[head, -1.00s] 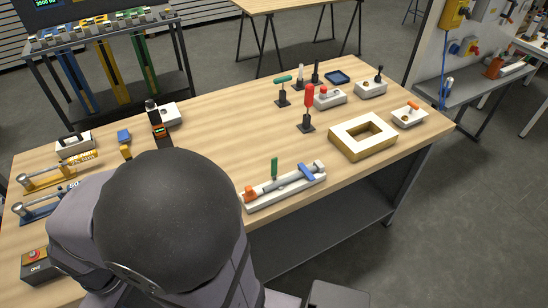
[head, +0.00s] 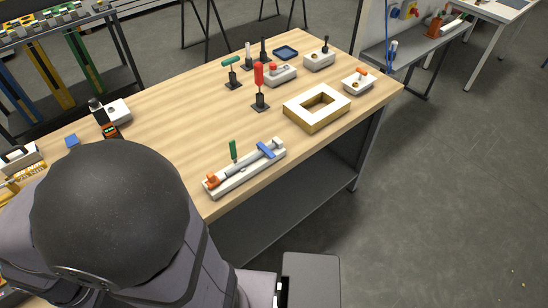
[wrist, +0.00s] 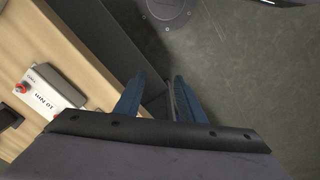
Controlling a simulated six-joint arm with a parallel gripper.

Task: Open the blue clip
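The blue clip (head: 266,150) lies across a grey rod near the right end of a long white holder (head: 243,178) at the table's front edge. I cannot tell from this distance whether it is latched. The holder has an orange piece (head: 212,181) at its left end and a green handle (head: 233,150) standing up behind it. In the wrist view my gripper (wrist: 157,100) shows two blue fingers apart, with nothing between them. It points down past the table edge, and the clip is not in that view. My gripper does not show in the head view.
A white-and-wood square frame (head: 317,108) stands right of the holder. A red-handled tool (head: 259,87) stands behind it. A box with a red button (wrist: 47,92) is on the table in the wrist view. The wooden table (head: 180,110) is clear behind the holder.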

